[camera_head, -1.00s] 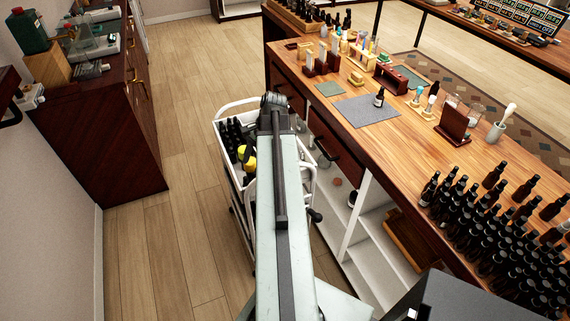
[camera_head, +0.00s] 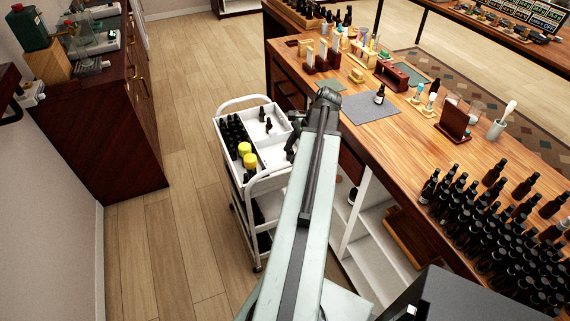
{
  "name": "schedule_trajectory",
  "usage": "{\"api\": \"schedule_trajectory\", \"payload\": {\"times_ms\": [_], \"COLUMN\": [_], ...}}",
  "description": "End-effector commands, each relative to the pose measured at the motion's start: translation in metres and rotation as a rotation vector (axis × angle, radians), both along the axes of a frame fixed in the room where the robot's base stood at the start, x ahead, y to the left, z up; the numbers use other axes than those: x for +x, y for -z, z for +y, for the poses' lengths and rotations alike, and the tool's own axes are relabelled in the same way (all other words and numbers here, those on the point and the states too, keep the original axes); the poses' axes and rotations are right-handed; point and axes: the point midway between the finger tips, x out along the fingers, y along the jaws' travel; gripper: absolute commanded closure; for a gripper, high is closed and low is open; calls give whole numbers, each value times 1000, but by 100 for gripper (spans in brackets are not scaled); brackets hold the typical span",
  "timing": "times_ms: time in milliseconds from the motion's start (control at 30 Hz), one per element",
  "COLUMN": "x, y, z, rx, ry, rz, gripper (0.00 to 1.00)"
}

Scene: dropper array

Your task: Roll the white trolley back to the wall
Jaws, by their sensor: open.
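The white trolley (camera_head: 272,154) stands upright on the floor, left of the long workbench. Its top tray is divided and holds dark bottles (camera_head: 236,135) and two yellow-topped items (camera_head: 247,154). Lower shelves hold more dark bottles. A white rail handle rises at its far end, and another handle (camera_head: 262,176) is at its near end. My arm crosses in front of the trolley's right side and hides part of it. My gripper (camera_head: 292,147) shows as a small dark shape at the tray's right edge, partly behind my arm. It appears empty; I cannot tell whether it touches the trolley.
The workbench (camera_head: 470,160) runs along the right, with open white shelves below and many dark bottles on top. A dark wooden cabinet (camera_head: 105,150) stands at the left against the wall (camera_head: 50,200). The wooden floor (camera_head: 185,120) between cabinet and trolley is clear.

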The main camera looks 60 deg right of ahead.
Motion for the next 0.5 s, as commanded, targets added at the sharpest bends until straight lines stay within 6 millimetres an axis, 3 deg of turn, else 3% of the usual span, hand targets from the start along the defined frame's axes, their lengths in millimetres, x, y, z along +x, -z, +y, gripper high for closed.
{"api": "schedule_trajectory", "payload": {"times_ms": [500], "x": [17], "y": [47], "z": [9], "rx": [0], "ry": [-1], "rz": [0], "gripper": [59]}}
